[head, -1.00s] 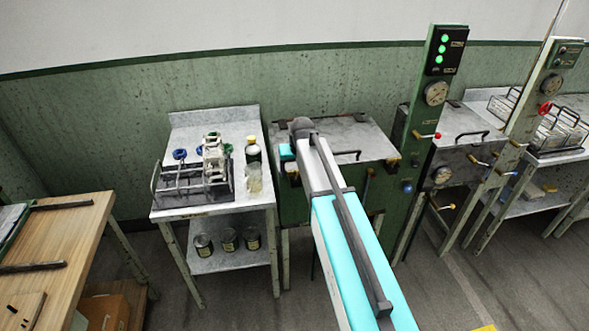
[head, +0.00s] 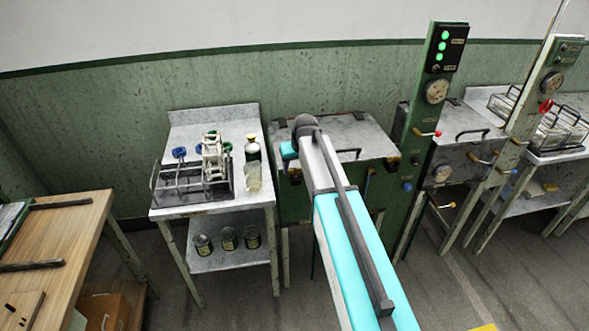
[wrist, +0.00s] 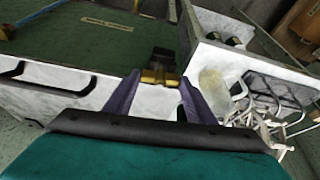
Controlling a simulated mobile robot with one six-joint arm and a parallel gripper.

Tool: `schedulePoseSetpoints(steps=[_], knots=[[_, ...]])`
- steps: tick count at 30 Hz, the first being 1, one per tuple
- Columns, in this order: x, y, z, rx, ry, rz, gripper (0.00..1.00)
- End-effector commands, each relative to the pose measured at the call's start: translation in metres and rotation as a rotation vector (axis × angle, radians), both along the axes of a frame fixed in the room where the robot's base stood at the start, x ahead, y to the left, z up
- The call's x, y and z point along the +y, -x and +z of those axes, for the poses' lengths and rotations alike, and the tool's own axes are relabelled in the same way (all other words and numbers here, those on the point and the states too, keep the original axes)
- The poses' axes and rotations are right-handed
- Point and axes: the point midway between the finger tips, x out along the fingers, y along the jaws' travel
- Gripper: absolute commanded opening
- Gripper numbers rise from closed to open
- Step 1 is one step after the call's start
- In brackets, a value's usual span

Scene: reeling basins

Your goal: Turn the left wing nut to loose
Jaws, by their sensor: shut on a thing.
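The left wing nut (wrist: 158,74) is a small brassy piece with a dark part above it, at the edge of the basin's lid in the wrist view. My gripper (wrist: 159,83) has its two purple fingers on either side of it, shut on it. In the head view my arm covers most of this corner, and the fingers and nut cannot be made out clearly. The basin's pale metal lid (head: 372,137) is down, with a dark handle. Another brassy fitting (head: 392,163) shows at the lid's front right corner.
A metal side table (head: 190,117) at left holds a wire rack, a bottle and a glass jug (head: 254,177); several dark tins stand on its lower shelf. A green gauge column (head: 425,120) rises right of the basin. A wooden bench (head: 85,220) is at far left.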

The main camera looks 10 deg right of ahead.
Motion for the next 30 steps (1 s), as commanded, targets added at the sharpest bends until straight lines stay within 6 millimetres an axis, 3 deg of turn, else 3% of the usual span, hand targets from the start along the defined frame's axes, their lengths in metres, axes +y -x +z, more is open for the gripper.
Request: schedulePoseSetpoints(steps=[30], knots=[[-0.0049, -0.006, -0.0015, -0.003, -0.001, 0.764, 0.28]])
